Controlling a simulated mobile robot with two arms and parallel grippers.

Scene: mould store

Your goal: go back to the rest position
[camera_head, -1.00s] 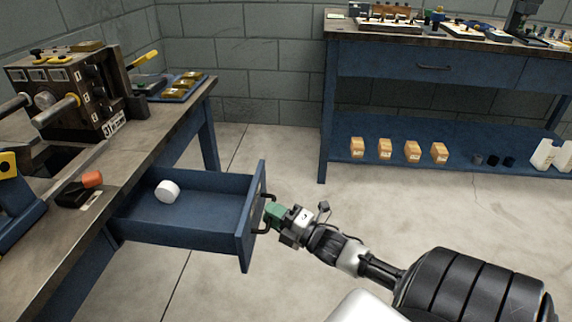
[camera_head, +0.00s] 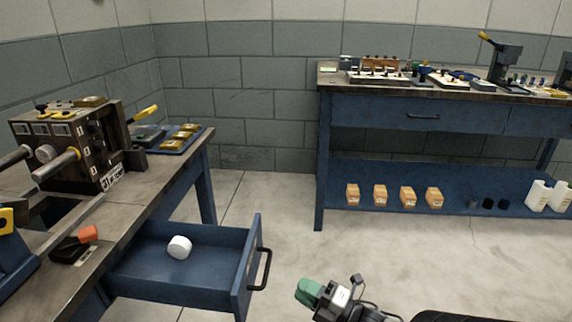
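My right gripper (camera_head: 309,291) shows at the bottom centre, with green fingertips, pointing left. It is apart from the black handle (camera_head: 261,270) of the open blue drawer (camera_head: 190,283). Nothing shows held in it, but I cannot make out a gap between its fingers. The drawer is pulled out from the left workbench and holds a white round piece (camera_head: 179,247). My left gripper is not in view.
The left workbench (camera_head: 150,187) bears a dark machine (camera_head: 75,145) and a blue tray (camera_head: 176,143). A blue bench (camera_head: 375,116) at the back right has small boxes (camera_head: 407,197) and bottles (camera_head: 538,195) on its lower shelf. Floor between the benches is clear.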

